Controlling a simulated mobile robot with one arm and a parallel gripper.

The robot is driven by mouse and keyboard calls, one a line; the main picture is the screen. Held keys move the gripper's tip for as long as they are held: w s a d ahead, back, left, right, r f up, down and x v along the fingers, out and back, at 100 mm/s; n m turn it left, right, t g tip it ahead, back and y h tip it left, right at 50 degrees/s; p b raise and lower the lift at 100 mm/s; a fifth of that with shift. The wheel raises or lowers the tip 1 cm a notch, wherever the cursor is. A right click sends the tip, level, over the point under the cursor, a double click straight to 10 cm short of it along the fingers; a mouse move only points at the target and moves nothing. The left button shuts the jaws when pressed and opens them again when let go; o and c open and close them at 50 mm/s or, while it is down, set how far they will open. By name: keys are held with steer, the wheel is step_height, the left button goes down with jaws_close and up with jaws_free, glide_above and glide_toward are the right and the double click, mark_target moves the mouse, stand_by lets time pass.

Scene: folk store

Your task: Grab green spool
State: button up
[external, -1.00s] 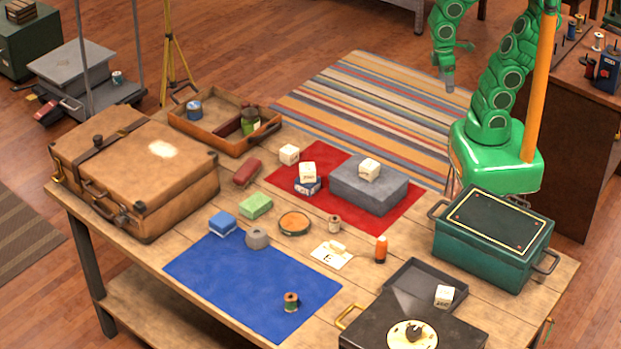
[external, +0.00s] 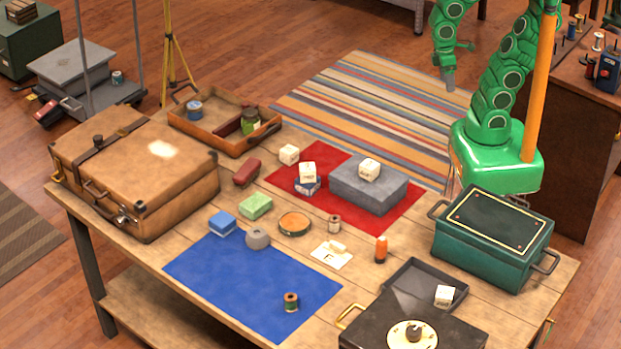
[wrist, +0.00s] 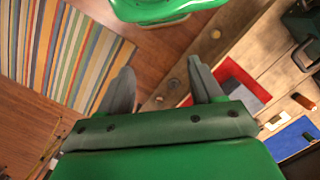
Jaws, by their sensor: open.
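The green spool (external: 291,302) stands upright on the blue mat (external: 240,275), near the mat's front right part in the external view.
On the table are an orange bottle (external: 381,250), a thread spool (external: 334,224), a grey round thing (external: 257,239), a green block (external: 255,206) and a grey box (external: 368,188). A green case (external: 495,238) stands at the right, a suitcase (external: 135,175) at the left. The mat around the spool is clear.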

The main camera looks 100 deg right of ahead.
steer(key=w+a+f+m+y, duration=0.1)
steer(key=w+a+m+y, duration=0.15)
steer(key=w+a, duration=0.85)
steer(key=w+a+m+y, duration=0.25)
steer(key=w+a, duration=0.55)
steer(key=w, duration=0.7)
steer(key=w+a+f+m+y, duration=0.1)
steer(key=w+a+m+y, duration=0.15)
steer(key=w+a, duration=0.8)
steer(key=w+a+f+m+y, duration=0.25)
steer(key=w+a+f, duration=0.25)
steer(key=w+a, duration=0.3)
steer(key=w+a+f+m+y, duration=0.1)
steer(key=w+a+f+m, duration=0.25)
steer(key=w+a, duration=0.4)
steer(key=m+t+y, duration=0.1)
steer(key=m+y, duration=0.1)
steer(key=m, duration=0.2)
glide_toward(291, 311)
step_height(291, 311, up, 2)
steer(key=shift+s+a+r+n, duration=0.1)
steer(key=shift+a+r+n, duration=0.1)
steer(key=shift+r+n, duration=0.05)
steer(key=shift+a+f+y, duration=0.3)
steer(key=shift+a+f, duration=0.05)
steer(key=shift+a, duration=0.2)
steer(key=shift+x, duration=3.75)
